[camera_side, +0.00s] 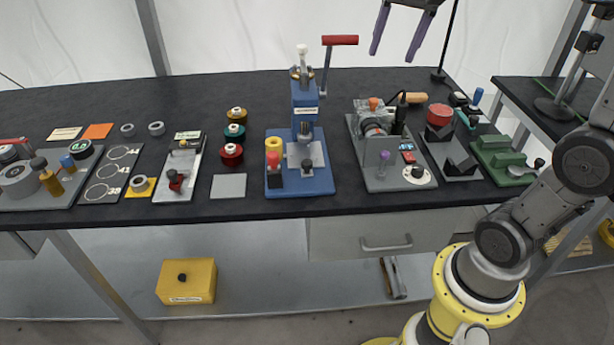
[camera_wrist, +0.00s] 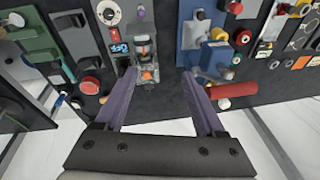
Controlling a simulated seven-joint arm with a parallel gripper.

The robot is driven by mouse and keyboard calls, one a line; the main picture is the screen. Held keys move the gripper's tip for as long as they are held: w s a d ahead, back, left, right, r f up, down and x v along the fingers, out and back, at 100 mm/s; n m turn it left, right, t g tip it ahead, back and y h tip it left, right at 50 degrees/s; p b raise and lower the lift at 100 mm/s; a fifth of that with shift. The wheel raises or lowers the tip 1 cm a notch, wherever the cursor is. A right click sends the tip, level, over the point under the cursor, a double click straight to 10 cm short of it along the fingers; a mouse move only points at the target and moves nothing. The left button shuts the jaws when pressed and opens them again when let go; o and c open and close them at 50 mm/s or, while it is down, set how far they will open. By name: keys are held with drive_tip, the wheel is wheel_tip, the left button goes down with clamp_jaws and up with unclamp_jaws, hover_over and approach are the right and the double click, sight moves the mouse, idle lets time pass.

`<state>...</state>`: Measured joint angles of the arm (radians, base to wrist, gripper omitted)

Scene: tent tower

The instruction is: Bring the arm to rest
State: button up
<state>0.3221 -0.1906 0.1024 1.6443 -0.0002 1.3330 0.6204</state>
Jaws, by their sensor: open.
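My gripper (camera_side: 402,35) is at the top of the side view, raised above the back part of the black bench. Its two purple fingers are spread apart with nothing between them. The wrist view shows the same gripper (camera_wrist: 165,80) open and empty, with the bench tools below and beyond it. My arm's lower links and yellow base ring stand at the right in front of the bench. The upper part of the arm is cut off by the side view's edge.
A blue press (camera_side: 305,125) with a red-handled lever (camera_side: 340,40) stands mid-bench, left of my gripper. A grey fixture plate (camera_side: 392,172) and a green block fixture (camera_side: 503,160) lie to the right. A yellow box (camera_side: 187,281) sits below the bench.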

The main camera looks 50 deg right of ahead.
drive_tip(key=s+a+f+n+t, duration=0.25)
drive_tip(key=s+a+n, duration=0.25)
drive_tip(key=s+a, duration=0.35)
drive_tip(key=s+a+f+n, duration=0.1)
drive_tip(key=s+f+n, duration=0.4)
drive_tip(key=f, duration=0.4)
drive_tip(key=shift+s+a+n+y, duration=0.35)
drive_tip(key=shift+n+y, duration=0.05)
drive_tip(key=shift+t, duration=0.25)
